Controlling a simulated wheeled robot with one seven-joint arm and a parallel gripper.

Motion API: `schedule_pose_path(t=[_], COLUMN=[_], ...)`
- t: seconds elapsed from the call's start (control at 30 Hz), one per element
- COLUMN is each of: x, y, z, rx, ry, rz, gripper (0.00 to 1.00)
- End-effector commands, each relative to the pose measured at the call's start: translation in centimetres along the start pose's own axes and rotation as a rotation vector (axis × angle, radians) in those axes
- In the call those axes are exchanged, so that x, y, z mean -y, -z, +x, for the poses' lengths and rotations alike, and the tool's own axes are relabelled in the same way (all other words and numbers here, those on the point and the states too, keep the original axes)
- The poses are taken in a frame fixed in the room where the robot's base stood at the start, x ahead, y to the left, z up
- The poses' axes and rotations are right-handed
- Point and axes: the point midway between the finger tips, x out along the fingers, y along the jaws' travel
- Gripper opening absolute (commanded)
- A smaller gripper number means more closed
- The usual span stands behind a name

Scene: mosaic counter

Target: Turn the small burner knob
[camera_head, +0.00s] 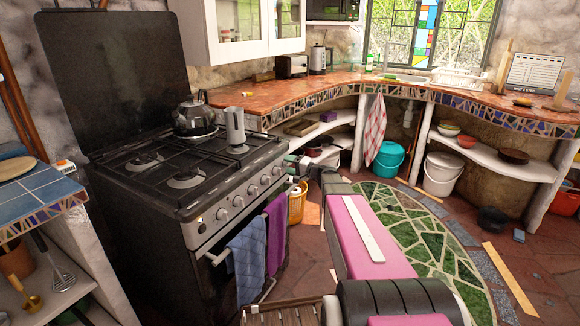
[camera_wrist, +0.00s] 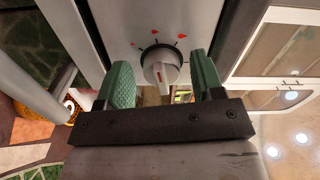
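The black stove (camera_head: 190,185) has a row of several round metal knobs (camera_head: 252,190) along its front panel. My gripper (camera_wrist: 162,80) has two green fingers, open, one on each side of this knob in the picture. There is a gap on both sides, and I cannot tell any contact. In the head view my gripper (camera_head: 293,159) is at the right end of the stove front, and its fingertips are small there.
A black kettle (camera_head: 194,117) and a grey jug (camera_head: 235,126) stand on the stove top. Blue (camera_head: 247,262) and purple (camera_head: 277,230) towels hang on the oven handle. A tiled counter (camera_head: 330,88) curves behind. The floor right of the stove holds a yellow basket (camera_head: 297,204).

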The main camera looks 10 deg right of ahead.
Motion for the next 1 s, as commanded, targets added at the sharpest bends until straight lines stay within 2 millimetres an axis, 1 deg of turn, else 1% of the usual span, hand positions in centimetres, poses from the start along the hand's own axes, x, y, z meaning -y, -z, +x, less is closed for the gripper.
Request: schedule_pose_path(t=[0.27, 0.37, 0.47, 0.8, 0.9, 1.0], x=[0.1, 0.1, 0.1, 0.1, 0.1, 0.0], y=[0.1, 0.1, 0.0, -0.1, 0.0, 0.0], z=[0.0, -0.5, -1.7, -8.0, -9.3, -10.2], rx=[-0.002, -0.003, -0.003, -0.004, -0.002, -0.002], ry=[0.002, 0.002, 0.002, 0.001, 0.001, 0.0], rz=[0.001, 0.001, 0.001, 0.001, 0.001, 0.001], gripper=[0.63, 0.63, 0.63, 0.63, 0.63, 0.63])
